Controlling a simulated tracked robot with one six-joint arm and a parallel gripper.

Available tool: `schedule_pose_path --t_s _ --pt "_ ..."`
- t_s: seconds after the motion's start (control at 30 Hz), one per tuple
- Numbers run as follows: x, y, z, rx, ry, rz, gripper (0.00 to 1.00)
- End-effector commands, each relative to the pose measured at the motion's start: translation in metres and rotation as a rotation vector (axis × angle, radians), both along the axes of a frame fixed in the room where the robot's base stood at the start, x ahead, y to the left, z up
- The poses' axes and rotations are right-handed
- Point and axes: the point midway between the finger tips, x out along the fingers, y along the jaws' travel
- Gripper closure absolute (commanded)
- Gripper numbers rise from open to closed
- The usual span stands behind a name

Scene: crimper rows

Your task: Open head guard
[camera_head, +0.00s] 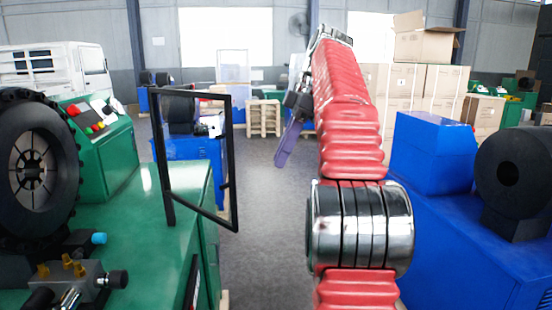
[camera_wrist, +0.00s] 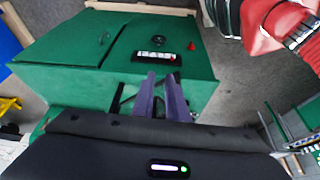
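The head guard (camera_head: 161,150) is a black rectangular frame with a see-through middle. It stands upright at the right edge of the green crimper machine (camera_head: 140,215) in the head view. The round black crimper head (camera_head: 32,165) is at the far left. My gripper (camera_head: 284,155) is in the air to the right of the guard and apart from it, its purple fingers pointing down. In the wrist view my gripper (camera_wrist: 161,78) has its two fingers apart with nothing between them. A green cabinet (camera_wrist: 110,50) lies beyond them; the guard cannot be made out clearly there.
A blue machine (camera_head: 455,230) with a black round head stands to the right. Another blue machine (camera_head: 195,155) stands behind the guard. Stacked cardboard boxes (camera_head: 410,85) and a wooden pallet (camera_head: 263,118) are farther back. Grey floor (camera_head: 265,230) is free between the machine rows.

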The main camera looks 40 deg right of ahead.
Motion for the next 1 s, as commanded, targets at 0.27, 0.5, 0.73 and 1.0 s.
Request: schedule_pose_path --t_s 0.27,0.5,0.73,1.0 --pt "0.011 -0.01 -0.01 0.012 0.021 -0.162 1.0" --pt "0.028 -0.021 -0.053 0.042 0.088 -0.546 1.0" --pt "0.029 -0.003 -0.094 0.05 0.133 -0.831 1.0" --pt "0.014 0.043 -0.133 0.042 0.143 -1.043 1.0"
